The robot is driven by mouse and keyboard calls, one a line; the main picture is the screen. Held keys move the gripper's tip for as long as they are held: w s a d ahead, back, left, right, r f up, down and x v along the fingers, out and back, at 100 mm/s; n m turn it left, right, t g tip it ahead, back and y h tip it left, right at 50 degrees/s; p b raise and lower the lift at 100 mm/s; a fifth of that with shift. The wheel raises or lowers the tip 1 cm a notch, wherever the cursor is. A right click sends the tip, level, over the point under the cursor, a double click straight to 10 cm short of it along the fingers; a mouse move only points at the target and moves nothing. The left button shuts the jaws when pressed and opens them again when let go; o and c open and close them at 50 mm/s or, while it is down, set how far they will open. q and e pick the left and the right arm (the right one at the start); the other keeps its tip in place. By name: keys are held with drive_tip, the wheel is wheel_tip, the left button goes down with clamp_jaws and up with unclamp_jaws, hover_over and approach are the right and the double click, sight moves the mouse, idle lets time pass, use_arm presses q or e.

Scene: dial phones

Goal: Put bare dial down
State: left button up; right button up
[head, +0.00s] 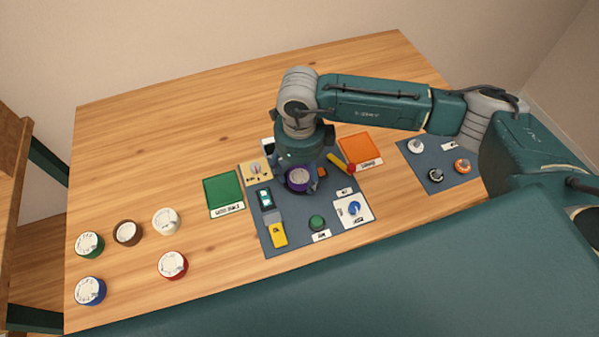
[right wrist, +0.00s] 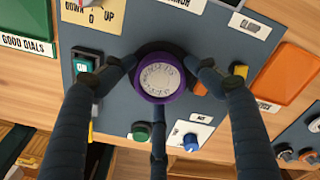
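A purple dial (head: 298,179) with a white numbered face is at the middle of the grey work panel (head: 290,216). In the right wrist view the dial (right wrist: 161,78) lies over a dark round base. My right gripper (head: 297,172) is above it, and its fingers (right wrist: 161,75) close around the purple rim from left, right and below. They appear to touch it. Whether the dial rests on the base or is held just above it, I cannot tell. My left gripper is not in view.
Green (head: 223,190) and orange (head: 361,149) squares flank the panel. A yellow lever (head: 341,163), green button (head: 317,222) and blue knob (head: 354,208) are close by. Several loose dials, one red-sided (head: 172,265), stand at left. A grey mat (head: 438,180) with small rings lies at right.

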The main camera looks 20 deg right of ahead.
sight(300, 177)
drive_tip(key=shift+r+p, duration=0.35)
drive_tip(key=shift+p, duration=0.1)
drive_tip(key=shift+r+p, duration=0.45)
drive_tip(key=shift+p, duration=0.05)
drive_tip(key=shift+w+r+b, duration=0.1)
drive_tip(key=shift+r+b, duration=0.4)
drive_tip(key=shift+b, duration=0.3)
wheel_tip(300, 177, up, 10)
drive_tip(key=b, duration=0.2)
drive_tip(key=shift+r, duration=0.25)
